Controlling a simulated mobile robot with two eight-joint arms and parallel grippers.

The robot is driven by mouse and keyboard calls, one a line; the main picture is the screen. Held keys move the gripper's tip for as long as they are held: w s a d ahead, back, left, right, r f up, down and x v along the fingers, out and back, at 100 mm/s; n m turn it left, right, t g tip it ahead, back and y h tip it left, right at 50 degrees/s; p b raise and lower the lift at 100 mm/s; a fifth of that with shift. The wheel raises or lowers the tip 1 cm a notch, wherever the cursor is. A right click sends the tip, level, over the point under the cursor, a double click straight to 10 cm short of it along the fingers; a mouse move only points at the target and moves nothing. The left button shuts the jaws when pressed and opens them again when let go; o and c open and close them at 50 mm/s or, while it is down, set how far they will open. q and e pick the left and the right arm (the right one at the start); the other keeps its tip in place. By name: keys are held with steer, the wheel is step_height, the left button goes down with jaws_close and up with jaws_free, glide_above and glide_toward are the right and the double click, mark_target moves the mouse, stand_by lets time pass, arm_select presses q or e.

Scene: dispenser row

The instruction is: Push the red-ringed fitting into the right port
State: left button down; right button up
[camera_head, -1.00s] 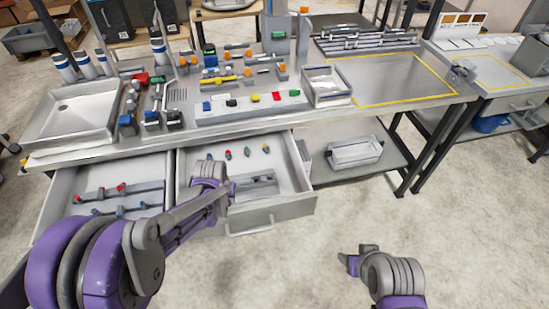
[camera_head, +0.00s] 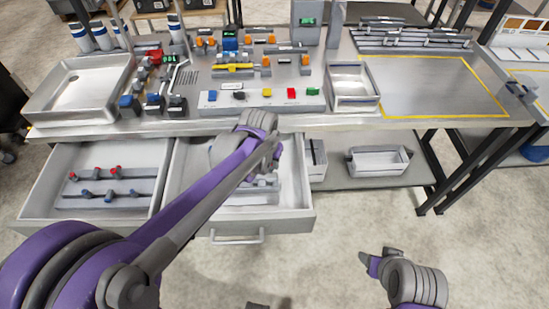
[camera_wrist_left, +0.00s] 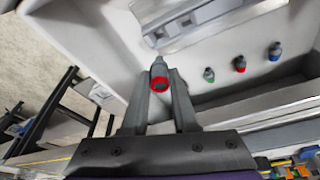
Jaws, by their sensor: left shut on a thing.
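In the left wrist view, my left gripper (camera_wrist_left: 160,80) is shut on a red-ringed fitting (camera_wrist_left: 159,84), a small grey piece with a red ring. It holds the fitting over the right open drawer (camera_head: 297,188). In the head view my left arm hides the fingers and fitting. A second red-ringed fitting (camera_wrist_left: 240,64) stands in the drawer, between a green-ringed fitting (camera_wrist_left: 208,75) and a blue-ringed fitting (camera_wrist_left: 275,51). My right gripper (camera_head: 370,258) is low over the floor, away from the bench; its jaws do not show clearly. I cannot tell which opening is the right port.
The left open drawer (camera_head: 40,203) holds bars with red and blue parts. On the bench stand a white tray (camera_head: 50,108), a button panel (camera_head: 240,107), orange-knobbed fixtures and a small bin (camera_head: 352,101). The yellow-outlined area (camera_head: 435,85) at right is clear.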

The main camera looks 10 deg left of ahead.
mark_target(270, 172)
arm_select(q)
steer(key=shift+s+a+f+b, duration=0.1)
steer(key=shift+s+f+b, duration=0.1)
steer(key=shift+f+b, duration=1.65)
steer(key=shift+f, duration=1)
arm_select(e)
steer(key=shift+s+f, duration=0.3)
steer(key=shift+f, duration=0.8)
steer(key=shift+s+f, duration=0.25)
steer(key=shift+f, duration=0.8)
arm_select(q)
steer(key=shift+f, duration=0.15)
arm_select(e)
steer(key=shift+f, duration=0.1)
arm_select(q)
steer(key=shift+f+b, duration=0.9)
steer(key=shift+f, duration=0.5)
steer(key=shift+s, duration=0.15)
arm_select(e)
steer(key=shift+s+f, duration=0.15)
steer(key=shift+f, duration=0.4)
steer(key=shift+s+f, duration=0.15)
steer(key=shift+f, duration=0.35)
